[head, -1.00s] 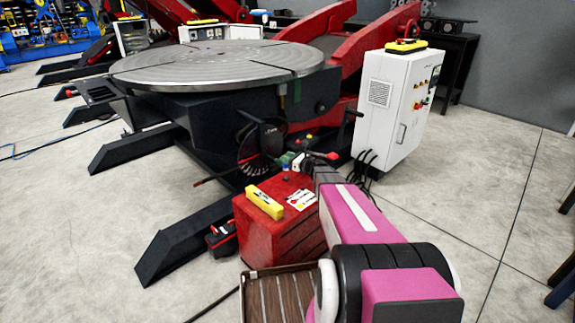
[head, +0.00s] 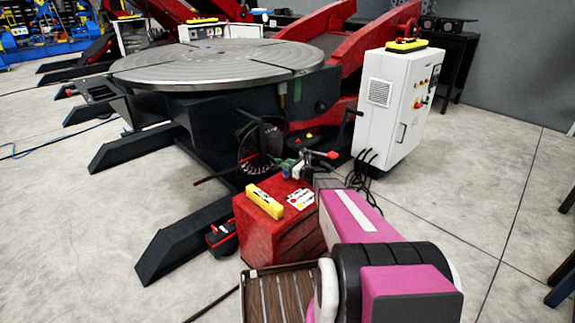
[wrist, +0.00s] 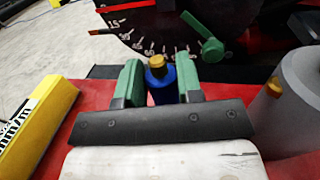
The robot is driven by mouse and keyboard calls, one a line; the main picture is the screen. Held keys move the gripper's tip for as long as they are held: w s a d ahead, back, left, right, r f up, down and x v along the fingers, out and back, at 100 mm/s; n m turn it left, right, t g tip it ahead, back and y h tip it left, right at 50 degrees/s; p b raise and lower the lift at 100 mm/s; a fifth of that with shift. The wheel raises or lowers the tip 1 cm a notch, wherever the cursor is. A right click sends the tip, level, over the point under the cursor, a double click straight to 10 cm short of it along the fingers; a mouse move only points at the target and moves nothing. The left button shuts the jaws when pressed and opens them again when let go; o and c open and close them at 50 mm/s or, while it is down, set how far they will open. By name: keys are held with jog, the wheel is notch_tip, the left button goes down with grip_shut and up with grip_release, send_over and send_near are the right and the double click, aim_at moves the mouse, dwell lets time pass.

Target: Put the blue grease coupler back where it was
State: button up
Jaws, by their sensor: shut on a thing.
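The blue grease coupler (wrist: 160,88), with a brass-coloured top, stands between the green fingers of my gripper (wrist: 159,74) in the wrist view. The fingers are shut on it from both sides. Its lower end is hidden behind the dark bar of the gripper, so I cannot tell whether it touches the surface below. In the head view my gripper (head: 293,167) is small, over the back part of the red box (head: 275,222).
A yellow block (head: 264,201) lies on the red box, left of my gripper. A grey cylinder (wrist: 290,100) with a brass fitting stands close on the right in the wrist view. The numbered dial (wrist: 150,25) and a green lever (wrist: 208,48) are just beyond. The turntable (head: 215,65) is behind.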

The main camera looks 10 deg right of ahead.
jog(key=o, duration=1.1)
